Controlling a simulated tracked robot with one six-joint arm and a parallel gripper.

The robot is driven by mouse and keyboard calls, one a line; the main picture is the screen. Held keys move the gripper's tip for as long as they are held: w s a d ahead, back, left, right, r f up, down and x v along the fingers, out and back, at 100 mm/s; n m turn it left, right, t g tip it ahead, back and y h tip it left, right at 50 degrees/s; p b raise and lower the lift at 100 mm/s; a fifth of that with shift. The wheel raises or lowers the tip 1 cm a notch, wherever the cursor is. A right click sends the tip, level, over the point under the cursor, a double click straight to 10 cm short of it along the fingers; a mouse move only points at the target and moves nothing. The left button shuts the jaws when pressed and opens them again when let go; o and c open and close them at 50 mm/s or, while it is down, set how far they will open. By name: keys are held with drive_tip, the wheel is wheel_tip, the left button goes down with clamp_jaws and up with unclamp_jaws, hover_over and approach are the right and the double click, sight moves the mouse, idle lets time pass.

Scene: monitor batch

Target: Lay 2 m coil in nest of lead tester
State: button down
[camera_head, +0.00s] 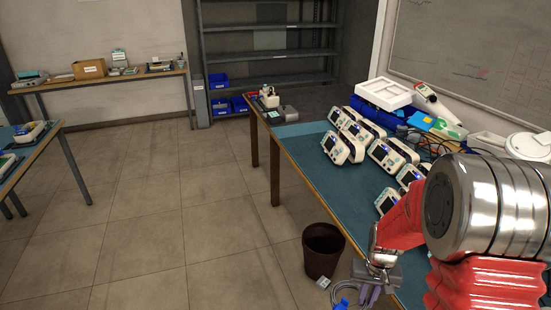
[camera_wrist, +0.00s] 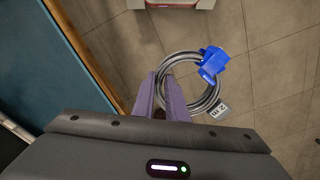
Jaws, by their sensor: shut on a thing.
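The coil (camera_wrist: 211,98) is a ring of grey cable with a blue connector (camera_wrist: 213,63) and a pale tag reading 2 m (camera_wrist: 218,113). My gripper (camera_wrist: 163,84) has purple fingers shut on the left side of the ring. The coil hangs over the tiled floor, beside the bench edge. In the head view my gripper (camera_head: 370,292) is low at the bench's near edge, with the blue connector (camera_head: 342,303) and tag (camera_head: 323,283) to its left. I cannot tell which device is the lead tester; its nest is not identifiable.
The bench with a blue mat (camera_head: 306,168) carries several white monitors (camera_head: 392,154). A small device (camera_head: 268,96) stands at its far end. A brown bin (camera_head: 323,250) stands on the floor by the bench. A left table holds devices (camera_head: 30,131). The floor between is clear.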

sight(342, 290)
drive_tip(key=shift+n, duration=0.9)
drive_tip(key=w+a+f, duration=0.1)
drive_tip(key=a, duration=0.1)
drive_tip(key=w+a+f, duration=0.1)
drive_tip(key=w+a, duration=0.2)
drive_tip(key=a, duration=0.1)
drive_tip(key=shift+w+a+f, duration=0.1)
drive_tip(key=shift+w+f, duration=0.05)
drive_tip(key=shift+f, duration=0.25)
drive_tip(key=shift+a, duration=0.1)
